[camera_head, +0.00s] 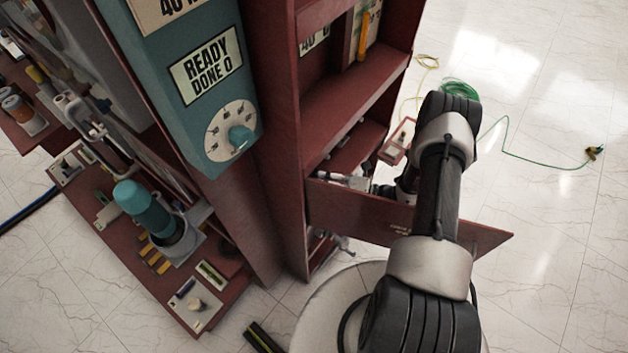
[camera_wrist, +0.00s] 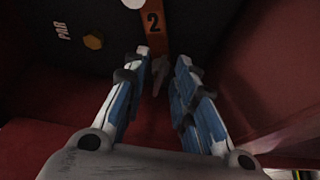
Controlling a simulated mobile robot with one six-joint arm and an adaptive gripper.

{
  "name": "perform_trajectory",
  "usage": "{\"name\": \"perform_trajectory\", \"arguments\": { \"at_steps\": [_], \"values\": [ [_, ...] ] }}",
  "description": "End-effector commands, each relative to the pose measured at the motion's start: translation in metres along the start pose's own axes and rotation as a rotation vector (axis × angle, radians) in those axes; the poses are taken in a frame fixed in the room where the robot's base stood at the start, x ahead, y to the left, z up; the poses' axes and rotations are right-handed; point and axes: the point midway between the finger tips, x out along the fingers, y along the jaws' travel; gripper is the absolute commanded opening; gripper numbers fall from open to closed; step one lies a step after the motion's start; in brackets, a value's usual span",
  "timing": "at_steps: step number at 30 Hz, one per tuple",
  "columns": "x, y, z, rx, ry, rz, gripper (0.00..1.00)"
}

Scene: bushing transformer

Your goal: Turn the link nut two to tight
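In the wrist view, an orange link strip marked "2" (camera_wrist: 153,22) runs down a dark panel. A small dim grey part, seemingly link nut two (camera_wrist: 160,72), shows near its lower end, between my fingers. My gripper (camera_wrist: 163,58) is open around this part, one blue-and-white finger on each side, with gaps visible. Whether either fingertip touches it I cannot tell. In the head view my gripper (camera_head: 345,180) reaches left into a lower bay of the dark red cabinet (camera_head: 275,130); the nut is hidden there.
A yellow hex nut (camera_wrist: 93,41) and a "PAR" label sit on the dark panel. A red wall (camera_wrist: 270,70) stands close at right. In the head view a red flap (camera_head: 470,235) sticks out below my arm. A teal box (camera_head: 205,75) and a workbench stand at left.

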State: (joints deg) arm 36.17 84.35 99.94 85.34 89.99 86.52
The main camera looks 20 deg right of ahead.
Motion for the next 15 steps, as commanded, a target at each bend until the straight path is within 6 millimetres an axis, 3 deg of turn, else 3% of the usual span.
{"name": "perform_trajectory", "arguments": {
  "at_steps": [5, 15],
  "values": [
    [-0.009, 0.0, 0.001, 0.0, -0.002, 0.0, 0.25],
    [-0.078, 0.0, 0.002, -0.002, -0.007, 0.0, 0.25]
  ]
}}
